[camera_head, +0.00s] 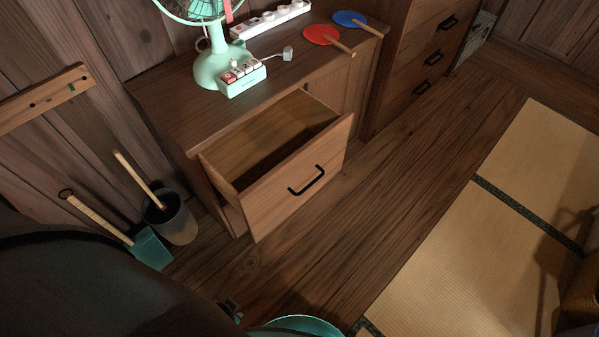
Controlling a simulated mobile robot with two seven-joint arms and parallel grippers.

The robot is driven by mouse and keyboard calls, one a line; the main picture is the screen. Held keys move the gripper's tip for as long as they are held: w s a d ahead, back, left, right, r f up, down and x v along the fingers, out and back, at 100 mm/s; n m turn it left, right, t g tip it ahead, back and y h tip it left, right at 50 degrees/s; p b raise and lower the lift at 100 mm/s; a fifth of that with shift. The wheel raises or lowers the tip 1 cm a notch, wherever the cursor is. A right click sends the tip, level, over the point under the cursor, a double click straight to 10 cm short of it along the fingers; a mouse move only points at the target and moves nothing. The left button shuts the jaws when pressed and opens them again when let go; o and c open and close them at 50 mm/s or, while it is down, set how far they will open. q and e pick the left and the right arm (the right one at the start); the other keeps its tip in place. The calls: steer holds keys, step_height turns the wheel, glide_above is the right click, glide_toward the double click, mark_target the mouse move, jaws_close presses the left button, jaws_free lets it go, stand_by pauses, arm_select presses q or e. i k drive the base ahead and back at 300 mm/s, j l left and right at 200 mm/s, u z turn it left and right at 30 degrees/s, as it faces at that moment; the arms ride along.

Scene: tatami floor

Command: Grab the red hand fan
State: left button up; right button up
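The red hand fan (321,35) lies flat on top of the wooden cabinet (165,107), near its right end. Its tan wooden handle points to the lower right, towards the cabinet's front edge. A blue hand fan (349,19) lies just behind it and to the right. What seems to be a small dark part of my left gripper (230,310) shows at the bottom, low and far from the red fan. Its fingers cannot be made out. My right gripper is not in view.
An open, empty-looking drawer (270,195) juts out below the cabinet top. A mint electric fan (210,65) and white power strip (270,18) share the top.

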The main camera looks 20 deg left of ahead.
mark_target(317, 34)
steer(key=i+u, duration=0.1)
steer(key=u, duration=0.65)
steer(key=i+l+u, duration=0.2)
steer(key=l, duration=0.15)
steer(key=i+l+u, duration=0.35)
steer(key=l, duration=0.35)
steer(key=l+u, duration=0.2)
steer(key=l, duration=0.15)
steer(key=i+l+u, duration=0.2)
steer(key=l, duration=0.25)
steer(key=k+j, duration=0.05)
